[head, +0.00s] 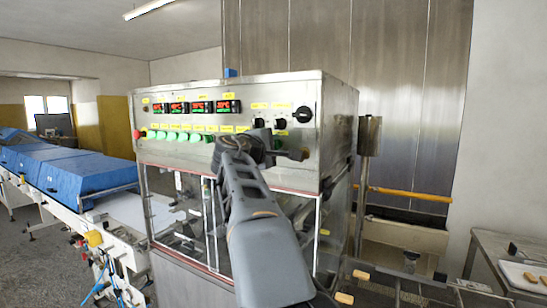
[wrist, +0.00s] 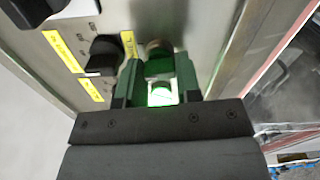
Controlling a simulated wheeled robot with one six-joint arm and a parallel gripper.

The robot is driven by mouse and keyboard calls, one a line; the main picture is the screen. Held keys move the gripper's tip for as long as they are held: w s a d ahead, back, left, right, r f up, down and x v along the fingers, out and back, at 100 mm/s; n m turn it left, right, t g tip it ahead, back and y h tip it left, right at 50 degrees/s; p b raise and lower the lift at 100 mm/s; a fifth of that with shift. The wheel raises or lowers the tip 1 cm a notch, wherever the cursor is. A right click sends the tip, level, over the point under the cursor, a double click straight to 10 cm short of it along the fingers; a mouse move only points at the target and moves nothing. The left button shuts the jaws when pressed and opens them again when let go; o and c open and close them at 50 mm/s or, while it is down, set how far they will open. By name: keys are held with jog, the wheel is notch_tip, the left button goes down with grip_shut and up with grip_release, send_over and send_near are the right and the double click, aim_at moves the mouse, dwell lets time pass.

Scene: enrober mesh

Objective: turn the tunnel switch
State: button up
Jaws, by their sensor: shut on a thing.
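The steel control panel (head: 225,110) stands ahead of me in the head view. My gripper (head: 268,150) is up against its lower right part, and the arm hides what it holds there. In the wrist view my gripper (wrist: 158,85) is shut on a green lit switch (wrist: 160,68), one finger on each side of it. A yellow label (wrist: 129,45) sits beside this switch. Its lettering is too small to read, so I cannot tell by name whether this is the tunnel switch. The switch's turned position is also unclear.
A black knob (wrist: 104,54) sits close left of my gripper. A row of green lit switches (head: 180,137), several red displays (head: 201,107) and a large black rotary knob (head: 303,114) are on the panel. A blue-covered conveyor (head: 85,170) stands left, a tray (head: 520,275) right.

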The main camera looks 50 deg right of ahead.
jog(key=shift+m+b, duration=2.6)
jog(key=shift+m, duration=1.2)
jog(key=o, duration=0.6)
jog(key=shift+o, duration=0.2)
jog(key=b+v, duration=0.4)
jog(key=v, duration=0.9)
jog(key=shift+a, duration=0.4)
